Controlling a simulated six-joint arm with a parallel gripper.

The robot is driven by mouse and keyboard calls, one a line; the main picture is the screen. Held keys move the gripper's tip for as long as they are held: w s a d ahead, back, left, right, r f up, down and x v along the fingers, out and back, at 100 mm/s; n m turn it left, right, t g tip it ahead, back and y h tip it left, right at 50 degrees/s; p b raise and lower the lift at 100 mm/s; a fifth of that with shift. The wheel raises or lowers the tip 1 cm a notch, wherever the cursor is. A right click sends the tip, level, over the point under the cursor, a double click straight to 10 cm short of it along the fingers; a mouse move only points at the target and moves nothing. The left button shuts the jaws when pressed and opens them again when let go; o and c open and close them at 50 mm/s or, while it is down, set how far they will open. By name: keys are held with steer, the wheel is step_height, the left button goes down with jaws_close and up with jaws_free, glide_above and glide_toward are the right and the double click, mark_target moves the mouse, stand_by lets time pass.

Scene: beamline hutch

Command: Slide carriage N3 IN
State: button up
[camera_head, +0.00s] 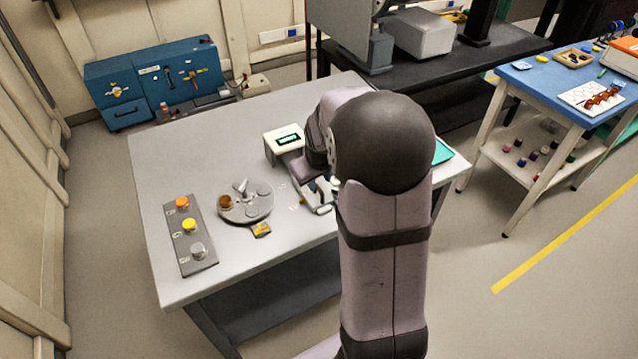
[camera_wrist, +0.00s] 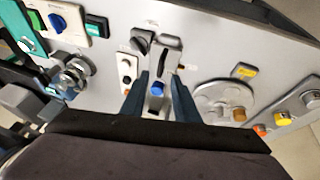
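My gripper (camera_wrist: 159,78) is open in the wrist view, with its two dark blue fingers pointing at the table. A small blue knob (camera_wrist: 157,88) shows between the fingers. It sits on a narrow light slide with a dark curved piece (camera_wrist: 171,50) above it. I cannot tell whether the fingers reach down around the knob or hover over it. No gap to the knob closes visibly on either side. No N3 label is readable, so I cannot confirm which carriage this is. In the head view my arm hides most of this spot.
A round plate (camera_wrist: 213,92) and a strip with coloured knobs (camera_head: 205,250) stand nearby. A small yellow-marked block (camera_head: 261,230) lies beside the plate. A white box with a green display (camera_head: 284,140) stands behind. The back left of the table (camera_head: 200,140) is clear.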

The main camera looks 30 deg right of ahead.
mark_target(319, 188)
steer(key=shift+p+x, duration=0.3)
steer(key=shift+x, duration=2.1)
steer(key=shift+c, duration=0.7)
jaws_close()
